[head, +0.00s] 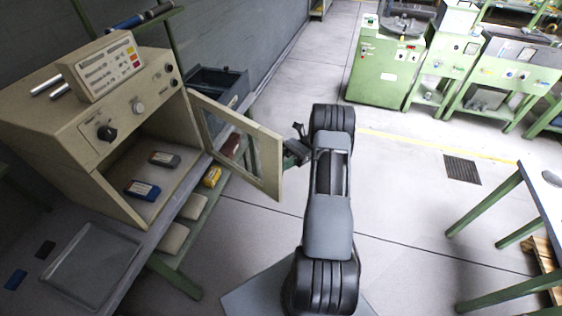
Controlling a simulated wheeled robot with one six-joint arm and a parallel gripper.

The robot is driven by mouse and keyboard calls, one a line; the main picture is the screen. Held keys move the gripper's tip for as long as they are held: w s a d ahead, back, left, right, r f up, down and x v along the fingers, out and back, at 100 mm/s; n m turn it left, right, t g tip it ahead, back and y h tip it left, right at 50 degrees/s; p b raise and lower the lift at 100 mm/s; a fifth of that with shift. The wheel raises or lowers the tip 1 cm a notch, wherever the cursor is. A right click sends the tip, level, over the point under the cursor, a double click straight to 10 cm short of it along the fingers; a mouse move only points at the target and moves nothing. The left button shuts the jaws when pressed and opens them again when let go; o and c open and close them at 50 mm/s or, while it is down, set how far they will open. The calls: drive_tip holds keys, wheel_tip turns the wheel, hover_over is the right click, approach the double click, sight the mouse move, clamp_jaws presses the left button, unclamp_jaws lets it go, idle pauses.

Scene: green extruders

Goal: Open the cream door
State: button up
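The cream door (266,183) has a framed glass window and belongs to the cream cabinet (75,118) on the left. It stands swung wide open, out to the right of the cabinet. The cabinet's inside shows, with a blue-labelled box (143,190) and a grey-and-red box (164,159) on its floor. My gripper (297,146) is at the door's free edge, on its far right side. The door partly hides it. I cannot tell whether its fingers touch the door, or whether they are open or shut.
The cabinet stands on a grey bench with a shallow tray (92,262). A dark bin (218,86) and a yellow box (212,176) are near the door. Green machines (388,62) stand at the back right, and a green-legged table (547,190) at right. The floor between is clear.

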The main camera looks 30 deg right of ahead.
drive_tip(key=shift+r, duration=0.15)
drive_tip(key=shift+r+p, duration=0.25)
drive_tip(key=shift+p, duration=0.1)
wheel_tip(320, 180, up, 2)
drive_tip(key=shift+r+p, duration=0.25)
drive_tip(key=shift+p, duration=0.95)
drive_tip(key=s+a+r+b, duration=0.1)
drive_tip(key=s+a+r, duration=0.1)
drive_tip(key=s+r, duration=0.3)
drive_tip(key=s+a+r, duration=0.2)
drive_tip(key=s+r, duration=0.2)
drive_tip(key=s, duration=0.4)
drive_tip(key=shift+s+a+r+b, duration=0.15)
drive_tip(key=shift+a+r+b, duration=0.15)
drive_tip(key=shift+r+b, duration=0.1)
drive_tip(key=shift+c, duration=0.5)
